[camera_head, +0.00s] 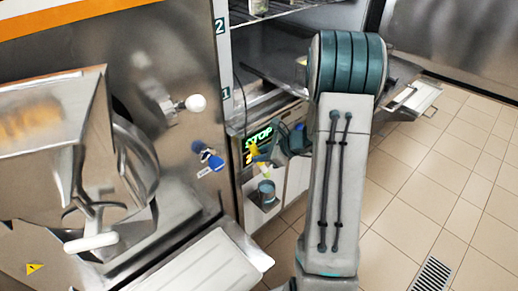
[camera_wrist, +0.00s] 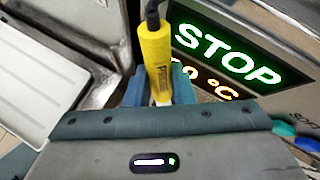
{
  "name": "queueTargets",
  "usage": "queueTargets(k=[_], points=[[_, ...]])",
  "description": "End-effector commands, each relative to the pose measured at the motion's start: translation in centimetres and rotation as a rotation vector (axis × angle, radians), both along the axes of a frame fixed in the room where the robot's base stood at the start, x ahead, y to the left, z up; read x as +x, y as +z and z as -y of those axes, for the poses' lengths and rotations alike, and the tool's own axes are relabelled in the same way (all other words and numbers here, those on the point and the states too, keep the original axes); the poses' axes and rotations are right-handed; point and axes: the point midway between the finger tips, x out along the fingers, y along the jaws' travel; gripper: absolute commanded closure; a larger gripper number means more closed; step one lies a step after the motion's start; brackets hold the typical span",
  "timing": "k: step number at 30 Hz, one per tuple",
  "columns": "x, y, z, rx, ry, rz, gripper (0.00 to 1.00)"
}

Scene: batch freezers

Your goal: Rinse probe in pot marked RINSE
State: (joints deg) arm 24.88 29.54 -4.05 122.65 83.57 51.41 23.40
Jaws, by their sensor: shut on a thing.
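The yellow probe (camera_head: 254,149) is upright or slightly tilted in my gripper (camera_head: 262,158), in front of the panel. In the wrist view the probe (camera_wrist: 156,55) has a dark cable at its top and stands between the blue fingers of my gripper (camera_wrist: 160,92), which are shut on it. A small blue-grey pot (camera_head: 266,190) sits in a holder low on the panel, below the probe's lower end. A gap shows between the probe and the pot in the head view. No RINSE marking is legible, and the probe's tip is hidden in the wrist view.
A lit display (camera_wrist: 228,55) reads STOP in green with an orange °C reading, close beside the probe. A batch freezer (camera_head: 75,150) with a white-knobbed lever stands at left. A pale tray (camera_head: 200,265) lies in front. Open tiled floor (camera_head: 430,180) is at right.

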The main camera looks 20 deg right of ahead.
Motion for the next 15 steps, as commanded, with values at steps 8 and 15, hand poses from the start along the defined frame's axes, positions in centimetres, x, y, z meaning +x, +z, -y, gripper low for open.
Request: queueTargets(k=[8, 15], points=[[0.2, -0.4, 0.9, 0.036, -0.068, 0.021, 1.0], [0.2, -1.6, 0.8, 0.034, -0.067, 0.02, 1.0]])
